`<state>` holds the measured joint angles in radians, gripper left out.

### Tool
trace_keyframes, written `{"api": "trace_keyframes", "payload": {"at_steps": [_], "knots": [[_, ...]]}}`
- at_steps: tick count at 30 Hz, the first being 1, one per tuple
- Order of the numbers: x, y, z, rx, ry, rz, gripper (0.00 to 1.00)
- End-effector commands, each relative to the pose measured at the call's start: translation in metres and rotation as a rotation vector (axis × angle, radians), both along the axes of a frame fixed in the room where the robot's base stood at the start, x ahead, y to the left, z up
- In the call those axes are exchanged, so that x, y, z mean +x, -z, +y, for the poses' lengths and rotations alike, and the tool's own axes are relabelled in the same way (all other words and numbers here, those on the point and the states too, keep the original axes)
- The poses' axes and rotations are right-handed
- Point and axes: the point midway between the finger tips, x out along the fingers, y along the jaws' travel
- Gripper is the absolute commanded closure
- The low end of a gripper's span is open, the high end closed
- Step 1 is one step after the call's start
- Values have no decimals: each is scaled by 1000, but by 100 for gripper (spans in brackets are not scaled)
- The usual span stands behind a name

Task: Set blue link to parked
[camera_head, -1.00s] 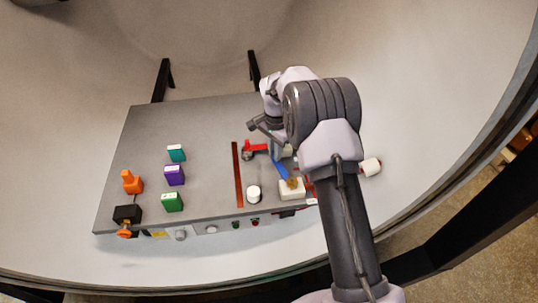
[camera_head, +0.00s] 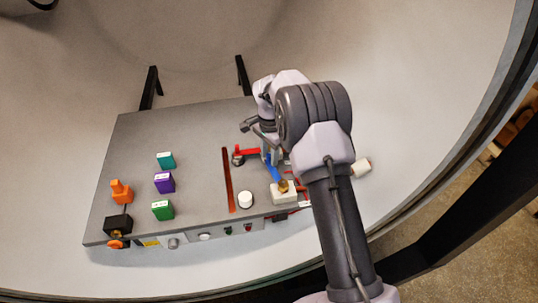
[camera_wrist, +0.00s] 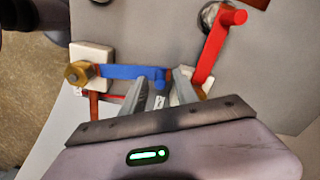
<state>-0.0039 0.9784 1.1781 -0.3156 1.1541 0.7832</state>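The blue link (camera_wrist: 125,71) is a flat bar. In the wrist view it runs from a brass nut (camera_wrist: 80,72) on a white block (camera_wrist: 90,55) to a small blue end knob (camera_wrist: 161,79). In the head view the blue link (camera_head: 272,171) is partly hidden behind my arm. My gripper (camera_wrist: 161,82) has its two fingers apart, one on each side of the end knob. A small gap seems to show beside the knob, so contact is not clear. In the head view my gripper (camera_head: 268,146) is over the right side of the grey panel.
A red lever (camera_wrist: 212,50) stands close beside my right finger. The grey panel (camera_head: 195,135) also carries a red-brown strip (camera_head: 228,180), a white knob (camera_head: 245,200), teal, purple and green blocks (camera_head: 163,210), and an orange-handled part (camera_head: 121,192). The panel's back left is bare.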

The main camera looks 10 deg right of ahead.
Motion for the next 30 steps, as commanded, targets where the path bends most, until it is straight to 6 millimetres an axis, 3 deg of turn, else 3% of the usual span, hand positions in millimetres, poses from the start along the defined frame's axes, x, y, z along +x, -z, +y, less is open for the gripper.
{"api": "trace_keyframes", "payload": {"at_steps": [7,10,21,25,30], "knots": [[0,0,1,1,-1,0,64],[0,-11,1,0,-1,-1,64],[0,-130,0,0,0,-3,64],[0,-158,0,0,0,-1,64],[0,-174,0,0,0,0,64]]}}
